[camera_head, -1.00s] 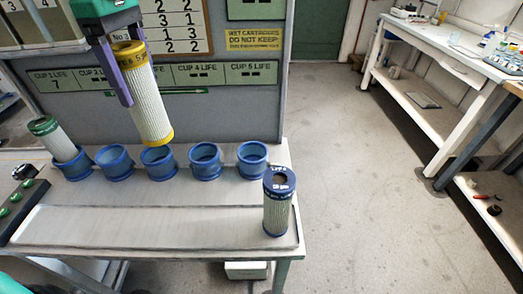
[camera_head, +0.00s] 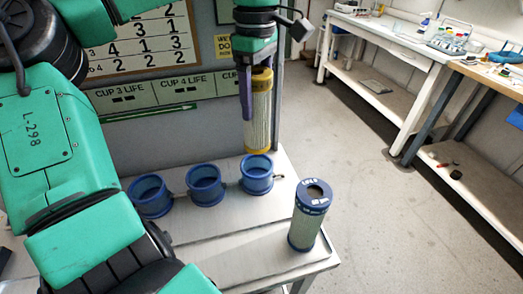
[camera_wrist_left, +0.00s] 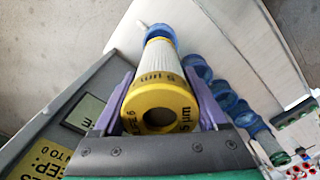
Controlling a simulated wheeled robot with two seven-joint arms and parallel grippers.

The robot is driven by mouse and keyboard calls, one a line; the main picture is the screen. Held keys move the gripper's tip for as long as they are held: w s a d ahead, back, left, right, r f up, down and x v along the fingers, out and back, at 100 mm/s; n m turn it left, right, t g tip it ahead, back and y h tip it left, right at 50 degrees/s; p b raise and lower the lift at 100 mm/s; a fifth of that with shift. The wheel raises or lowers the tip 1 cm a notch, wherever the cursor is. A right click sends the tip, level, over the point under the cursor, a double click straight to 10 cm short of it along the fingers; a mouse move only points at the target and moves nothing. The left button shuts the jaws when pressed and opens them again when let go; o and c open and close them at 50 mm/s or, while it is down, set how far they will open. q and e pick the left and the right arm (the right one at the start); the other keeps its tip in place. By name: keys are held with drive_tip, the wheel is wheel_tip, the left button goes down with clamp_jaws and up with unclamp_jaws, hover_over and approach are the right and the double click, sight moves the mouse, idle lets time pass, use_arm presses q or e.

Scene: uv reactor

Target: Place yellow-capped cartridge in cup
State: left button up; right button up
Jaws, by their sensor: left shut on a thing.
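The yellow-capped cartridge (camera_head: 259,115), a pale pleated cylinder with yellow ends, hangs nearly upright in the head view. My left gripper (camera_head: 258,85) is shut on its upper part. Its lower yellow end is just above or behind the rim of the rightmost blue cup (camera_head: 256,180); I cannot tell whether they touch. In the left wrist view, the cartridge's yellow top (camera_wrist_left: 160,107) is between the purple fingers of the gripper (camera_wrist_left: 163,100). A blue cup (camera_wrist_left: 158,31) shows at its far end. My right gripper is out of view.
Two more blue cups (camera_head: 205,187) (camera_head: 149,197) stand left of the rightmost one. A blue-capped cartridge (camera_head: 308,217) stands upright at the table's front right corner. A grey panel with cup-life signs (camera_head: 180,88) rises behind. The table's front strip (camera_head: 215,250) is bare.

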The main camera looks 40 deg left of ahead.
sight(257, 145)
use_arm(q)
wheel_tip(257, 145, down, 12)
drive_tip(key=shift+a+f, duration=0.1)
drive_tip(key=shift+a, duration=0.05)
drive_tip(key=o, duration=1.4)
wheel_tip(257, 145, up, 12)
drive_tip(key=shift+r, duration=0.15)
